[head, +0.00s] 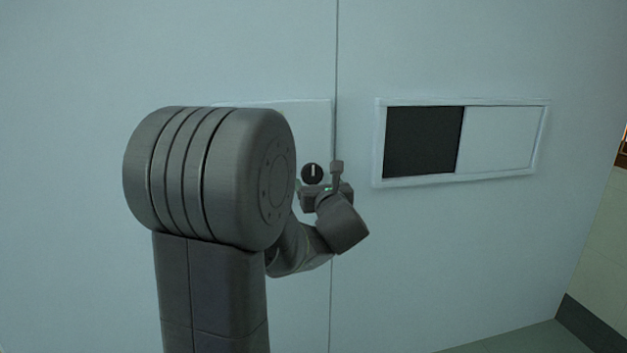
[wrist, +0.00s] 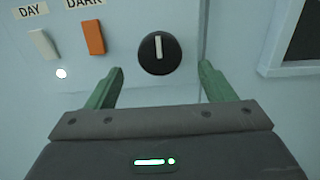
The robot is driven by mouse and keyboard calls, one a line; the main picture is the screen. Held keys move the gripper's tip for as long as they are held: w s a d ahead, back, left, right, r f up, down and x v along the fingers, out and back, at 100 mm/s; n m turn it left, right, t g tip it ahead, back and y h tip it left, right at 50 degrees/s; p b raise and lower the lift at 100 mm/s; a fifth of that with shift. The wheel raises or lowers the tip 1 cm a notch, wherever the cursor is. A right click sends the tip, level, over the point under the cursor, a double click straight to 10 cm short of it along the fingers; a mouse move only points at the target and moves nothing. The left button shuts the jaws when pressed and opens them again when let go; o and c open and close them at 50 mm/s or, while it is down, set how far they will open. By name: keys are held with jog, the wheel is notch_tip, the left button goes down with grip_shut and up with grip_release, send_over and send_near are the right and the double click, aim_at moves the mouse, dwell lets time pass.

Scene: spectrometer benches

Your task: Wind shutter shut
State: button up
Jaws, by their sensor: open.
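The black round knob (wrist: 158,53) with a white pointer line is on the wall panel; the line stands about upright. The knob also shows in the head view (head: 312,173). My gripper (wrist: 161,72) is open, its two green fingers apart below and to either side of the knob, with nothing between them. I cannot tell how far the fingertips are from the wall. The shutter window is at the right in the head view: its left half is a dark opening (head: 424,140), its right half is covered by a pale shutter panel (head: 500,138).
Left of the knob in the wrist view are a white switch (wrist: 42,44) under a DAY label and an orange switch (wrist: 94,38) under a DARK label. A small white light (wrist: 61,73) glows below them. My arm hides much of the panel in the head view.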

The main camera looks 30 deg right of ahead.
aim_at(313, 176)
jog(key=shift+x, duration=2.3)
jog(key=c, duration=1)
